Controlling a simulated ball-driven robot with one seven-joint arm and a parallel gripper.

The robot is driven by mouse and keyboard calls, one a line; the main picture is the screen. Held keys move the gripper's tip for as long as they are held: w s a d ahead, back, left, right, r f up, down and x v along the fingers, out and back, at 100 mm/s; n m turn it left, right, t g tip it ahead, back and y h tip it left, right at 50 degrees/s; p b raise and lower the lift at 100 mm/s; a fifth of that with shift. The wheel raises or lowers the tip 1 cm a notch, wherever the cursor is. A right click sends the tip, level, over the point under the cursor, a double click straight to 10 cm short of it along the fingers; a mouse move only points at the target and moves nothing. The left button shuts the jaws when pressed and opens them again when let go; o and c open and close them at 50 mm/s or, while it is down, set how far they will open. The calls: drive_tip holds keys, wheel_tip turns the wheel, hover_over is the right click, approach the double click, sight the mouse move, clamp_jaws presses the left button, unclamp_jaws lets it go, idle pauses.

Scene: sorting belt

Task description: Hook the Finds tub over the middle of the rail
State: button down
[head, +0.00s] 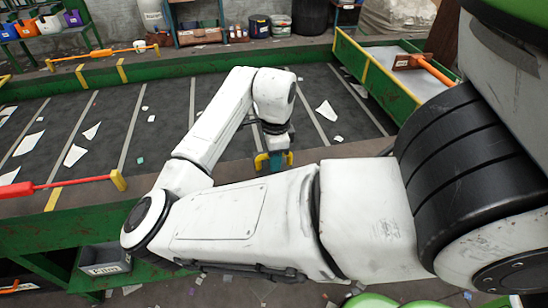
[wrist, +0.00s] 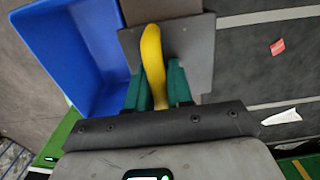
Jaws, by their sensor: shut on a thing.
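My gripper (head: 275,160) is over the near side of the dark belt, partly behind my arm. In the wrist view its green fingers (wrist: 160,88) are shut on a yellow curved handle (wrist: 152,52). A grey-brown flat plate (wrist: 195,50) lies behind the handle. A blue open tub (wrist: 95,45) is beside the fingers on the left. I cannot tell whether the handle belongs to this tub, and no Finds label is readable. A row of coloured tubs (head: 50,24) is at the far left on a green stand. I cannot make out the rail's middle clearly.
White scraps lie on the belt (head: 110,120), with green side walls around it. A red-handled tool (head: 60,187) lies across the near left edge, an orange one (head: 105,53) at the far edge. A grey labelled bin (head: 104,258) is below left. A scraper (head: 425,65) rests at the right.

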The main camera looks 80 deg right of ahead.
drive_tip(key=shift+c, duration=0.8)
unclamp_jaws()
drive_tip(key=shift+r, duration=0.25)
idle(0.5)
drive_tip(key=shift+r+p, duration=0.35)
drive_tip(key=shift+p, duration=0.15)
drive_tip(key=shift+r+p, duration=0.8)
drive_tip(key=shift+r, duration=0.2)
wheel_tip(320, 180, up, 5)
drive_tip(key=p, duration=0.4)
drive_tip(key=shift+f, duration=0.2)
drive_tip(key=shift+r+p, duration=0.3)
drive_tip(key=shift+r, duration=0.8)
